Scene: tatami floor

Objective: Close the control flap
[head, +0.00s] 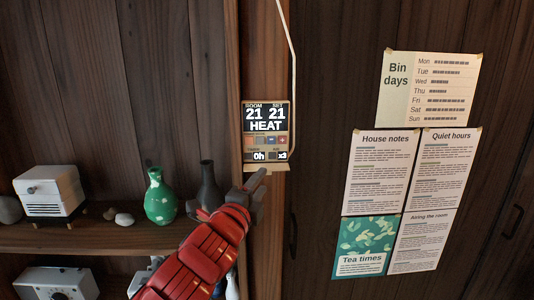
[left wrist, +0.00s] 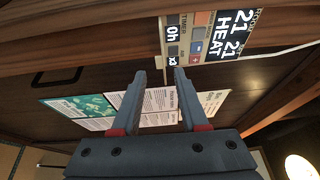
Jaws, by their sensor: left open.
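The wall control panel (head: 265,118) hangs on a wooden post and reads 21, 21 and HEAT. Its lower part shows small coloured buttons and a 0h readout uncovered. A thin pale ledge (head: 280,168) at its bottom edge looks like the control flap, hanging open; my gripper partly hides it. My left gripper (head: 256,182) is open and empty just below the panel; I cannot tell whether it touches the flap. In the left wrist view the fingers (left wrist: 160,76) are apart, with the panel (left wrist: 212,36) beyond them, rotated. My right gripper is not in view.
A shelf (head: 110,238) at left holds a white box device (head: 48,192), a green vase (head: 160,197), a dark vase (head: 208,185) and stones. A pale cord (head: 291,50) runs to the panel. Paper notices (head: 380,165) hang on the dark wall at right.

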